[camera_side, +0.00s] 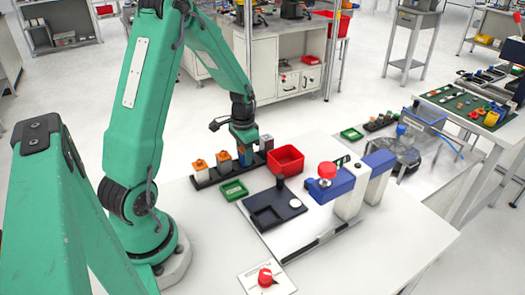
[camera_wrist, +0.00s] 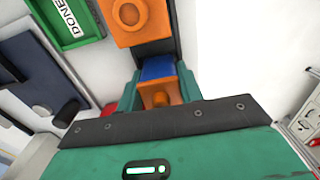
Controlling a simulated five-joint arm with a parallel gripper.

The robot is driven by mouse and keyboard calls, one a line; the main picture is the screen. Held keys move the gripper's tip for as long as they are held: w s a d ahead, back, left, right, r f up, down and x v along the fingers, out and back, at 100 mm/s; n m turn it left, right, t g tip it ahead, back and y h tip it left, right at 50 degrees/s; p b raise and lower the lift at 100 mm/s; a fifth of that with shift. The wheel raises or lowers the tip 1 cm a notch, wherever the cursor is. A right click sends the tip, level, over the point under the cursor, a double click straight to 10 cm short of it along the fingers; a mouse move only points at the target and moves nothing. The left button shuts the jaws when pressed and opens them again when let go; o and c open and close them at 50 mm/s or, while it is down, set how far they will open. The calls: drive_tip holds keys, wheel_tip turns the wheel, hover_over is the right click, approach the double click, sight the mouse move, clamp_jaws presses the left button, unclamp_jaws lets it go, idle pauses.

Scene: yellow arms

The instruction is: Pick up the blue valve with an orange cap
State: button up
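A blue valve (camera_wrist: 157,68) with an orange cap (camera_wrist: 160,97) sits between the green fingers of my gripper (camera_wrist: 159,88) in the wrist view. The fingers flank it closely, but I cannot tell whether they press on it. In the side view my gripper (camera_side: 244,150) is low at the right part of a black rack (camera_side: 209,182) and mostly hides this valve. Two pale valves with orange caps, one at the left (camera_side: 200,166) and one nearer my gripper (camera_side: 224,158), stand upright in the rack. Part of an orange-capped one shows in the wrist view (camera_wrist: 138,14).
A grey block (camera_side: 266,143) is just right of my gripper. A black fixture (camera_side: 270,212) and a blue clamp (camera_side: 330,186) stand to the right.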

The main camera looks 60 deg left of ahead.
drive_tip(key=shift+r, duration=0.15)
drive_tip(key=shift+r, duration=0.6)
drive_tip(key=r, duration=0.3)
drive_tip(key=shift+d, duration=0.35)
drive_tip(key=d+r, duration=0.2)
drive_tip(key=d, duration=0.1)
drive_tip(key=d+r, duration=0.2)
drive_tip(key=d, duration=0.2)
drive_tip(key=d+r, duration=0.2)
drive_tip(key=d, duration=0.2)
drive_tip(key=shift+s+r, duration=0.15)
drive_tip(key=shift+r, duration=0.1)
